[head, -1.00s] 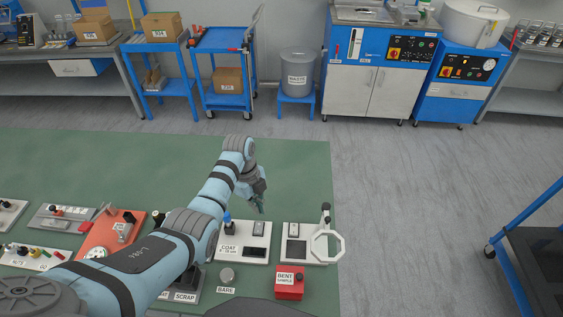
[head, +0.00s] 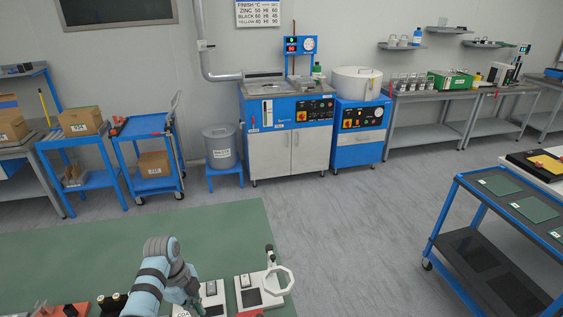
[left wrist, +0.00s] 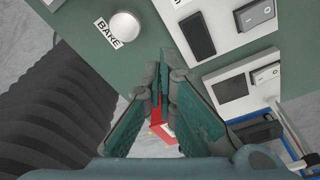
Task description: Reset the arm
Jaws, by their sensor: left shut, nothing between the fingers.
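My left arm comes in at the bottom of the head view, bent over the green bench. Its gripper (head: 194,298) hangs beside the left part of the white coat board (head: 213,298). In the left wrist view the two green-grey fingers of my left gripper (left wrist: 164,62) meet at their tips, with nothing held between them. A red box (left wrist: 158,112) shows below, partly hidden behind the fingers. My right gripper is not in view.
A round knob (left wrist: 125,27) shows in the wrist view. A blue cart (head: 455,215) stands at the right, with open floor between.

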